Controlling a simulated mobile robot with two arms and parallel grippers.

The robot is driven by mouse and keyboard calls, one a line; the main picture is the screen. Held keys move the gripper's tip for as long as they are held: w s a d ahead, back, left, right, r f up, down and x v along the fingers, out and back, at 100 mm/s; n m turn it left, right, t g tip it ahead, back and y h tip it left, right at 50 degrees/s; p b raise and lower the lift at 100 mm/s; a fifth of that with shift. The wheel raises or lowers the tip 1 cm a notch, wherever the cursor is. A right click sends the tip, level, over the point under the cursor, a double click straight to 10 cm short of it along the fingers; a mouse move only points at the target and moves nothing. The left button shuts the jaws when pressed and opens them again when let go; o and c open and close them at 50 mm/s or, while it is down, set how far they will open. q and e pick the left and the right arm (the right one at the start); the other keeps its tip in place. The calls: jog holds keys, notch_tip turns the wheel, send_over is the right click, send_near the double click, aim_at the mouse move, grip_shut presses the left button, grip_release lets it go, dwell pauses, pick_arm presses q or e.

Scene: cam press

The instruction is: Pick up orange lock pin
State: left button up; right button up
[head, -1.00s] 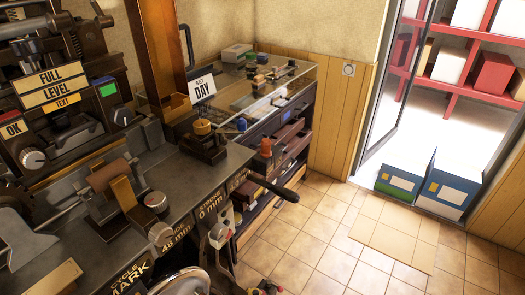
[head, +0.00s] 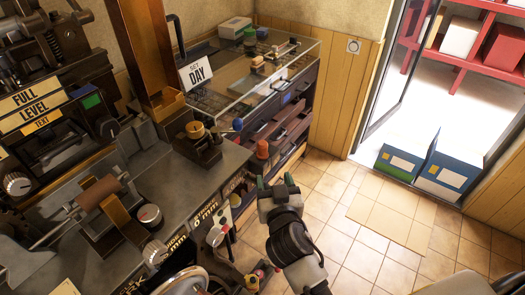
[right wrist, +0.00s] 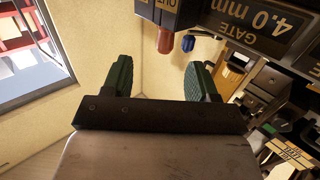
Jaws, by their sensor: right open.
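The orange pin (head: 262,149) stands upright at the bench's right edge, in front of the cabinet drawers. In the right wrist view an orange-red pin (right wrist: 165,41) shows at the upper middle, beyond the fingers and beside a blue one. My right gripper (head: 275,181) is open and empty, just below and right of the orange pin in the head view, apart from it. Its green fingers (right wrist: 160,80) are spread wide in the right wrist view. My left gripper is not in view.
A blue knob (head: 238,124) is close to the orange pin. A yellow-topped dark block (head: 197,143) sits on the grey bench. A handwheel (head: 182,284) is at the bottom. Blue boxes (head: 447,163) stand by the doorway.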

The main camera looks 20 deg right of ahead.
aim_at(263, 151)
jog(key=shift+t+y, duration=0.3)
jog(key=w, duration=0.2)
jog(key=w+r+p, duration=0.1)
jog(key=w, duration=0.2)
jog(key=shift+w+a+r+p, duration=0.1)
jog(key=shift+w+r+p, duration=0.15)
jog(key=shift+w+p, duration=0.05)
jog(key=w, duration=0.1)
jog(key=w+p, duration=0.1)
jog(key=w, duration=0.1)
jog(key=w+p, duration=0.1)
jog(key=w, duration=0.1)
jog(key=shift+w+d+f, duration=0.15)
jog(key=shift+w+d, duration=0.05)
jog(key=shift+d, duration=0.2)
jog(key=shift+w+f, duration=0.1)
jog(key=shift+w, duration=0.1)
jog(key=shift+s, duration=0.1)
jog(key=shift+c, duration=0.8)
jog(key=c, duration=0.7)
jog(key=shift+c, duration=0.7)
